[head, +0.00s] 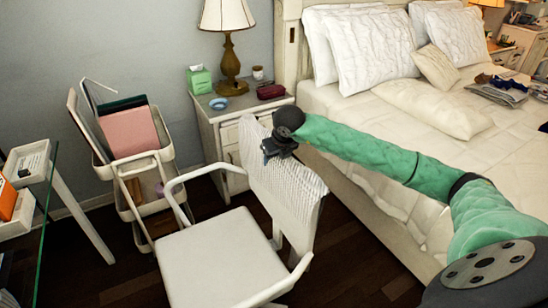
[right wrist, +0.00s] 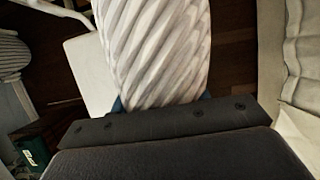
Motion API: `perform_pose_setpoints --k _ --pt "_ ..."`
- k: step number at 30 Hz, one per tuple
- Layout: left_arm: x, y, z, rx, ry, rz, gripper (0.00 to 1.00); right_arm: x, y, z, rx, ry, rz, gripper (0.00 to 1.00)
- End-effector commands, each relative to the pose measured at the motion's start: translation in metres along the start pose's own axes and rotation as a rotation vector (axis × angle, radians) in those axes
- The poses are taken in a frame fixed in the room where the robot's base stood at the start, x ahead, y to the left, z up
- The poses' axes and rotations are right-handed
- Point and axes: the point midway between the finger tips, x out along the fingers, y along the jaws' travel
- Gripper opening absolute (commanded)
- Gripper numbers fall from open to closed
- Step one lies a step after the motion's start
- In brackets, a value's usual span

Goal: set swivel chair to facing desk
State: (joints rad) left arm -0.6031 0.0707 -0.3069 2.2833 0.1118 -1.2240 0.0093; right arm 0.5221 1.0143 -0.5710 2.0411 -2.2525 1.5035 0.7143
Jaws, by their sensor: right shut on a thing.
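The white swivel chair (head: 222,255) stands on the dark floor in the lower middle of the head view, with its ribbed backrest (head: 282,180) on the right, beside the bed. Its seat opens toward the left side of the view. My right gripper (head: 277,150) is at the top of the backrest and shut on it. In the right wrist view the ribbed backrest (right wrist: 155,50) runs up from between the jaws, with part of the seat behind it. The glass-topped desk (head: 48,215) shows only in part at the left edge. My left gripper is not in view.
The bed (head: 360,185) stands close on the right of the chair. A nightstand (head: 225,130) with a lamp (head: 229,50) is behind it. A white cart (head: 128,170) with folders stands between desk and nightstand. Some dark floor (head: 345,260) is bare at the right front.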

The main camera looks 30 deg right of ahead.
Motion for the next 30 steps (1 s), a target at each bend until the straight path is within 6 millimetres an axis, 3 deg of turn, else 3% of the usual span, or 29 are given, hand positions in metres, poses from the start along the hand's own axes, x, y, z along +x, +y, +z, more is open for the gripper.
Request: perform_pose_setpoints --k 13,14,16,17,26,30 --pt "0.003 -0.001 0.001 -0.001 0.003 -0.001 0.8 -0.002 -0.001 -0.001 0.009 -0.001 -0.004 0.04" --pt "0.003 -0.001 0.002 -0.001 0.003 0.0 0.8 -0.002 -0.001 -0.001 0.009 -0.001 -0.004 0.51" --pt "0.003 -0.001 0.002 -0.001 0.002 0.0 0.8 -0.002 -0.001 -0.001 0.008 0.0 -0.004 0.65" --pt "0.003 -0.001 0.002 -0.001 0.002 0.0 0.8 -0.001 -0.001 -0.001 0.008 0.0 -0.004 0.67" --pt "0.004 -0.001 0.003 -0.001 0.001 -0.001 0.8 -0.002 0.0 -0.001 0.007 0.0 -0.003 0.67" --pt "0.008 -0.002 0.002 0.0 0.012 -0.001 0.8 -0.014 0.0 -0.001 0.006 -0.002 -0.004 0.67"
